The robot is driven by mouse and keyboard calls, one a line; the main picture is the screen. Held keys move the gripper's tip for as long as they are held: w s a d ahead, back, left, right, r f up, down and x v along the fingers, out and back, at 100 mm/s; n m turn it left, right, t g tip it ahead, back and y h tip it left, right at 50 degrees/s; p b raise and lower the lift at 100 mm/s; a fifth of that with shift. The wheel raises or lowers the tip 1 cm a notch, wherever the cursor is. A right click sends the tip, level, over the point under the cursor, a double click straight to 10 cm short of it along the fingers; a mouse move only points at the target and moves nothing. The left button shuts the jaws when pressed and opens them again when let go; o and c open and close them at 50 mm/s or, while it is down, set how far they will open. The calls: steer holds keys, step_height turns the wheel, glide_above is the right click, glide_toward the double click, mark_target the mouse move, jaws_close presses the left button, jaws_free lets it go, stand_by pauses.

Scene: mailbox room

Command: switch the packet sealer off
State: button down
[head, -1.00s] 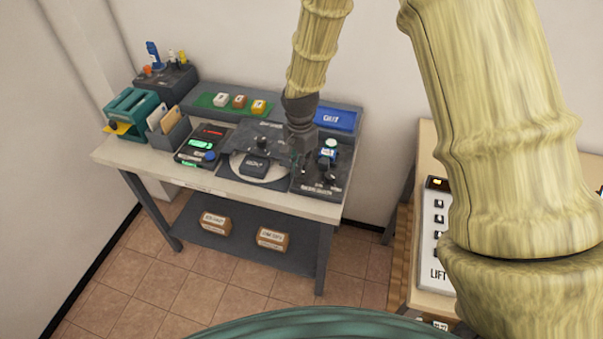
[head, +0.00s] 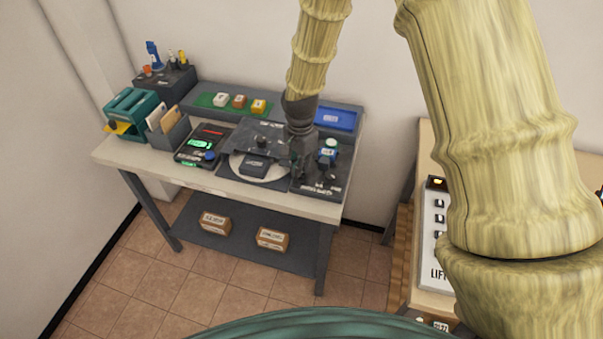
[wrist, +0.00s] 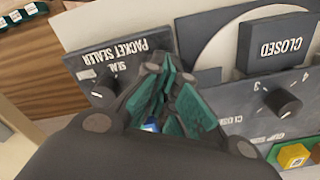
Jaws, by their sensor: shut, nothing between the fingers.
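The packet sealer is a dark panel (head: 320,188) at the right end of the worktable. In the wrist view its panel (wrist: 128,62) appears turned over, with the words PACKET SEALER and SEAL. A black knob with a pale pointer mark (wrist: 104,92) sits on it, left of my fingers. My gripper (wrist: 160,68) is shut and empty, its teal fingers together over or beside the sealer panel. In the head view my gripper (head: 299,165) is dark against the sealer's left part. Contact cannot be told, and my fingers hide part of the panel.
A neighbouring plate unit (head: 253,165) stands left of the sealer. Its CLOSED sign (wrist: 275,45) and numbered dial (wrist: 283,103) show in the wrist view. A blue tray (head: 335,119) lies behind. A second table with a LIFT panel (head: 436,235) stands at right.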

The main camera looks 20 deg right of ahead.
steer(key=shift+f+b, duration=0.35)
steer(key=shift+f, duration=0.65)
stand_by(0.8)
steer(key=shift+r, duration=0.15)
steer(key=shift+r+p, duration=2.75)
steer(key=shift+r, duration=0.65)
steer(key=shift+s+f, duration=0.1)
